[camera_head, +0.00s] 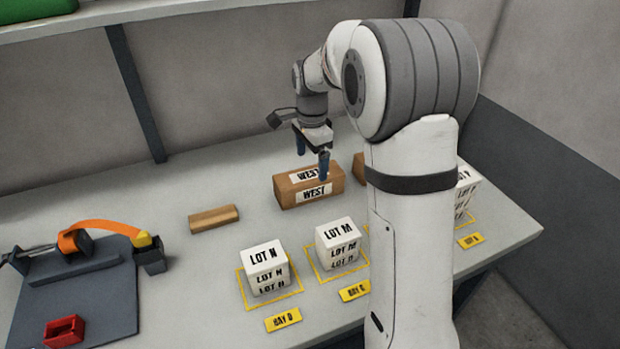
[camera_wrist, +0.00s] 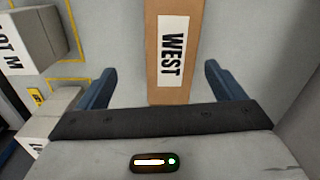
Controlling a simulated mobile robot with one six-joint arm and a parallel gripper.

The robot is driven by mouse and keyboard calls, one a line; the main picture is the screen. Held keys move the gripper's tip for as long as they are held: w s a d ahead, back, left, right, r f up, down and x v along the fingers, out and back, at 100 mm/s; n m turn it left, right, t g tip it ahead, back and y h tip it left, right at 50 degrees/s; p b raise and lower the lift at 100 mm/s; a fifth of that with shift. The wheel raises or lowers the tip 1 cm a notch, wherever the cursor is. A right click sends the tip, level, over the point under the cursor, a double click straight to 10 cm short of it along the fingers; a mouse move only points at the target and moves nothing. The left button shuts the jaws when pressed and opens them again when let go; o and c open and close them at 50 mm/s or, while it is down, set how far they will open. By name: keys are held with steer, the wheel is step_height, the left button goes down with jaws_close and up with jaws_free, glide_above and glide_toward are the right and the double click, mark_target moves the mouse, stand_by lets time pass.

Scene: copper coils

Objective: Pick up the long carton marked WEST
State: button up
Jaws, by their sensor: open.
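The long brown carton marked WEST (camera_head: 312,192) lies on the table behind the LOT M box, with white labels on its top and front. In the wrist view the carton (camera_wrist: 174,84) runs up from between the fingers, its label facing the camera. My gripper (camera_head: 312,160) is over the carton, pointing down, with blue fingers apart. In the wrist view the open gripper (camera_wrist: 163,82) has one finger on each side of the carton, with gaps on both sides.
White boxes LOT N (camera_head: 267,270) and LOT M (camera_head: 340,246) stand in yellow outlines in front. A brown block (camera_head: 214,218) lies left. Another brown piece (camera_head: 359,168) is partly hidden by my arm. A grey board (camera_head: 80,285) with an orange tool is far left.

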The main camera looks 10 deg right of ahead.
mark_target(309, 173)
steer(key=shift+w+f+m, duration=0.6)
steer(key=shift+w+f, duration=0.3)
step_height(309, 173, down, 8)
steer(key=shift+a+r, duration=0.1)
steer(key=shift+r, duration=0.1)
steer(key=shift+c, duration=0.2)
steer(key=shift+w, duration=0.1)
steer(key=c, duration=1.3)
